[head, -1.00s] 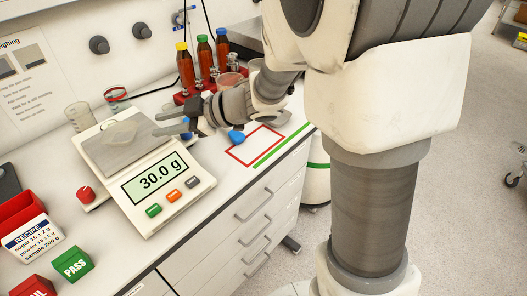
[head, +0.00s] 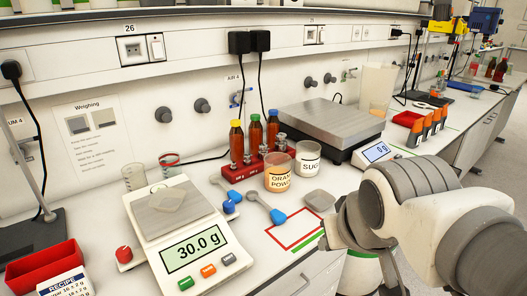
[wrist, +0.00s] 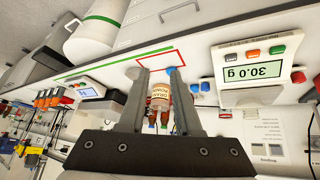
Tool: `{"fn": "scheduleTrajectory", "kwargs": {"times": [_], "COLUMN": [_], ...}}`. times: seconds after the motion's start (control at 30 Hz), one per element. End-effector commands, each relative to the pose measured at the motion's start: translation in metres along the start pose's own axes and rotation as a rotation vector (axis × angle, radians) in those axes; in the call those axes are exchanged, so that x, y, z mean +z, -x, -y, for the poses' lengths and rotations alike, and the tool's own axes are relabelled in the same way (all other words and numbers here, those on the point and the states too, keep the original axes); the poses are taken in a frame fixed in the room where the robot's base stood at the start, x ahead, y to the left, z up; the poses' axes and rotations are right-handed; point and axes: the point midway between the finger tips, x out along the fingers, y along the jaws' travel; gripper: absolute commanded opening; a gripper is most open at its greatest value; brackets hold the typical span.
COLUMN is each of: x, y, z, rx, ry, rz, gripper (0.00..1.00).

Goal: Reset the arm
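My arm (head: 455,225) is folded at the lower right in the head view, clear of the balance. My gripper (wrist: 160,75) shows in the wrist view with its two grey fingers apart and nothing held between them. The orange powder jar (wrist: 159,98) shows behind the gap between the fingers. In the head view the fingers are not clearly visible. The small balance (head: 190,255) at the left reads 30.0 g and carries a clear weighing dish (head: 168,200).
The orange powder jar (head: 279,175) and sugar jar (head: 307,159) stand near a red bottle rack (head: 250,170). Blue-ended scoops (head: 268,207) lie before them. A large scale (head: 330,125) reading 0 g stands behind. A red outlined square (head: 292,232) is empty.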

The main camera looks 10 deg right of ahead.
Motion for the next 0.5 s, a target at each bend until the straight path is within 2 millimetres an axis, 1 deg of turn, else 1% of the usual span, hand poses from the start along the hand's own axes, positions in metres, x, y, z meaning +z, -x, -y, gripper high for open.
{"fn": "scheduleTrajectory", "kwargs": {"times": [0.03,0.1,0.2,0.5], "x": [0.011,0.022,0.030,0.029], "y": [0.005,0.009,0.012,0.013], "z": [0.005,0.011,0.015,0.015], "rx": [-0.018,-0.038,-0.052,-0.054], "ry": [-0.017,-0.031,-0.040,-0.041], "rz": [0.026,0.059,0.081,0.083], "gripper": [0.32,0.32,0.32,0.32]}}
